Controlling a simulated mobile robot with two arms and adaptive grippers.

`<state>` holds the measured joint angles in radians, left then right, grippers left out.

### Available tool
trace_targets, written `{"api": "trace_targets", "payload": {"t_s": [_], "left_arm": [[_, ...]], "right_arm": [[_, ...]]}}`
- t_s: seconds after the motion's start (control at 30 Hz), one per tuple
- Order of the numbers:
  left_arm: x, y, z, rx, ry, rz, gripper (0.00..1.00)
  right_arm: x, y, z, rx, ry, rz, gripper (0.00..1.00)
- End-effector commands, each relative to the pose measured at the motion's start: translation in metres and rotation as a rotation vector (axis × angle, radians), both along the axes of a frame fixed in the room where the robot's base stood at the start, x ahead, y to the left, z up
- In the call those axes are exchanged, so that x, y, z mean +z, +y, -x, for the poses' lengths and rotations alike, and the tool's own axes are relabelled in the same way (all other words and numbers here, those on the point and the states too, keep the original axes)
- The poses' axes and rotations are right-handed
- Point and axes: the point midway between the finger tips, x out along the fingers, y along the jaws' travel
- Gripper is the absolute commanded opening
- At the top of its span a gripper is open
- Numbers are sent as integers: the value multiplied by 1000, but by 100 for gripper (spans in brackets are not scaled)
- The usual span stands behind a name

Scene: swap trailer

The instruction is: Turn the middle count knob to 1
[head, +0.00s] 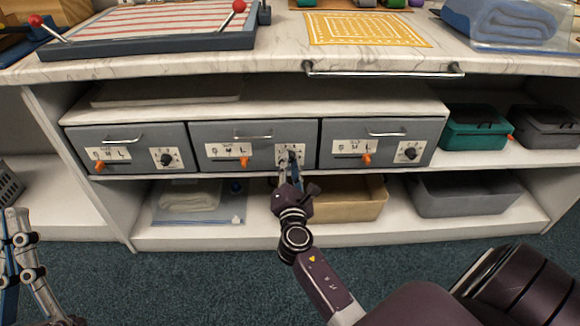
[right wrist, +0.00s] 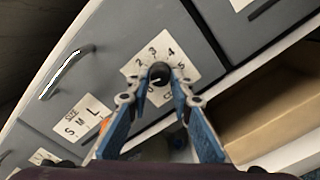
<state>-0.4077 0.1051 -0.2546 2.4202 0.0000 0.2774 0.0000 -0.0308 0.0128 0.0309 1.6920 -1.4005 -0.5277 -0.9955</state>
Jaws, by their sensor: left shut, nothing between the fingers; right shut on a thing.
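The middle grey drawer (head: 215,138) has a white dial plate with a black count knob on its right side. In the right wrist view the count knob (right wrist: 160,71) sits on the dial plate (right wrist: 149,51), with 2, 3, 4 and 5 readable around it. My right gripper (head: 289,160) is shut on this knob; its blue fingers (right wrist: 161,85) close around it from below. The fingers partly hide the dial, and I cannot tell the knob's setting. My left gripper (head: 14,214) is shut and empty at the lower left, away from the drawers.
Similar drawers stand on the left (head: 130,136) and right (head: 380,128), each with a slider and knob. The middle drawer's orange slider (head: 244,161) is just left of the dial. A counter edge with a metal rail (head: 385,72) overhangs above. A tan bin (head: 345,205) sits below.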

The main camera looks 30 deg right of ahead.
Motion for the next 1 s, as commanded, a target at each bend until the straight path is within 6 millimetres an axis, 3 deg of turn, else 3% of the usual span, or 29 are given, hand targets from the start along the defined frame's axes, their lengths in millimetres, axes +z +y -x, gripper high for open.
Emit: {"api": "trace_targets", "payload": {"t_s": [0.53, 0.57, 0.7, 1.0], "left_arm": [[7, 1, 7, -3, -43, 12, 0], [7, 1, 7, -3, -43, 12, 0], [7, 1, 7, -3, -43, 12, 0], [7, 1, 6, -2, -41, 13, 0]], "right_arm": [[0, 0, 0, 0, -14, -26, 0], [0, 0, 0, 0, -14, -26, 21], [0, 0, 0, 0, -14, -26, 37], [0, 1, 1, 0, -14, -25, 38]]}}
